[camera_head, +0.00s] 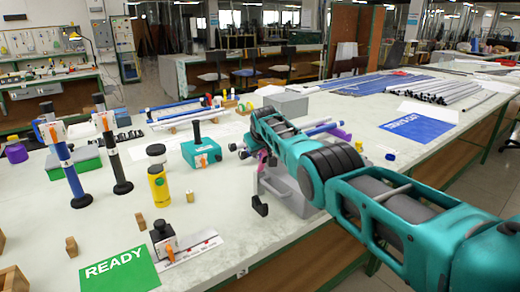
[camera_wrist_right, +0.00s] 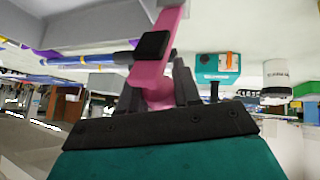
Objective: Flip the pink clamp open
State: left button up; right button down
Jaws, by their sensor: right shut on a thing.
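The pink clamp (camera_head: 262,158) shows in the head view as a small strip beside the grey fixture (camera_head: 286,190), mostly hidden by my right arm. In the right wrist view the pink clamp (camera_wrist_right: 153,78) is close up, with a black pad (camera_wrist_right: 152,45) beside its arm. My right gripper (camera_wrist_right: 162,92) is shut on the lower part of the pink clamp, a dark finger on each side. In the head view its fingers are largely hidden behind my wrist. My left gripper is not in view.
A teal box (camera_head: 202,154) with a black handle and a yellow bottle (camera_head: 158,186) stand left of the fixture. Rods in upright holders stand further left. A green READY mat (camera_head: 118,272) lies at the front. A blue mat (camera_head: 418,129) and loose rods (camera_head: 455,90) lie right.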

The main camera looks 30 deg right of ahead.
jog(key=shift+a+f, duration=0.25)
jog(key=shift+a, duration=0.05)
jog(key=c, duration=0.9)
grip_release()
jog(key=shift+w, duration=0.15)
jog(key=shift+o, duration=0.2)
jog(key=shift+d, duration=0.1)
jog(key=shift+r, duration=0.1)
